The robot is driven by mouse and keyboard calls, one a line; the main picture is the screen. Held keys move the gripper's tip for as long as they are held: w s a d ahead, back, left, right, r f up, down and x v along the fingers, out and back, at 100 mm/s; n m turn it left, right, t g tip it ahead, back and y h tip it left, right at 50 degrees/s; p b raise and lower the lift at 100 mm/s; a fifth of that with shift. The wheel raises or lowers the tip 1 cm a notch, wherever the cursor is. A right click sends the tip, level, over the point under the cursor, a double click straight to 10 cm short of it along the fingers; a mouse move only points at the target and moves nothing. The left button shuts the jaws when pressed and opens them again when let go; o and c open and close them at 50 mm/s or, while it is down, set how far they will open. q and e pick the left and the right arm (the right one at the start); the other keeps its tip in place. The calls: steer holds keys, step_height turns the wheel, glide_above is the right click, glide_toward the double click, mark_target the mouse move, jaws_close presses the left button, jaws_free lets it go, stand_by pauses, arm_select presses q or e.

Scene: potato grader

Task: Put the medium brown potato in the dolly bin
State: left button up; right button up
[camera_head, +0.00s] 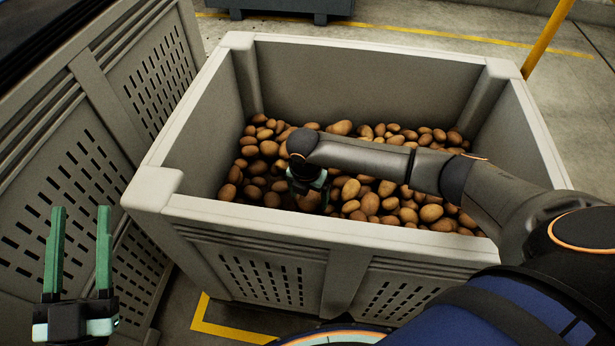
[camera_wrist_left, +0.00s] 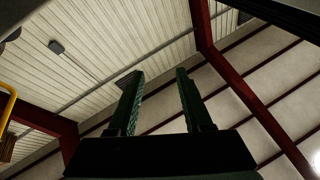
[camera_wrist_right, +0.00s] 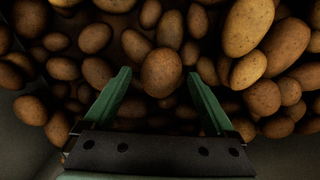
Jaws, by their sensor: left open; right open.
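A large grey bin (camera_head: 330,228) holds many brown potatoes of mixed sizes. My right arm reaches over its right side, and its gripper points down into the pile near the front wall. In the right wrist view my right gripper (camera_wrist_right: 165,90) is open. One medium brown potato (camera_wrist_right: 161,72) sits between and just beyond its fingertips, with a visible gap on each side. Whether the fingers touch other potatoes cannot be told. My left gripper (camera_head: 80,212) is open and empty, pointing up outside the bin at the lower left. In the left wrist view it (camera_wrist_left: 158,75) faces the ceiling.
Another grey slotted bin (camera_head: 85,150) stands close on the left. A yellow post (camera_head: 548,38) rises behind the right back corner. A dark blue object (camera_head: 290,8) stands on the floor behind. The front wall of the potato bin is close to my right gripper.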

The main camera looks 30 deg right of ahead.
mark_target(308, 199)
steer(key=r+p, duration=0.1)
steer(key=r, duration=0.4)
steer(key=shift+s+a+r+p, duration=0.2)
steer(key=shift+r+p, duration=0.05)
steer(key=shift+p, duration=0.15)
arm_select(q)
step_height(308, 199, down, 20)
steer(key=s+n+g+y+p, duration=0.1)
steer(key=n+g+y, duration=0.3)
steer(key=g, duration=0.4)
steer(key=shift+s+a+y, duration=0.2)
steer(key=shift+a+y, duration=0.2)
steer(key=shift+a, duration=0.05)
arm_select(e)
steer(key=r, duration=0.5)
steer(key=shift+s+a, duration=0.2)
steer(key=shift+a, duration=0.05)
arm_select(q)
steer(key=shift+f, duration=0.1)
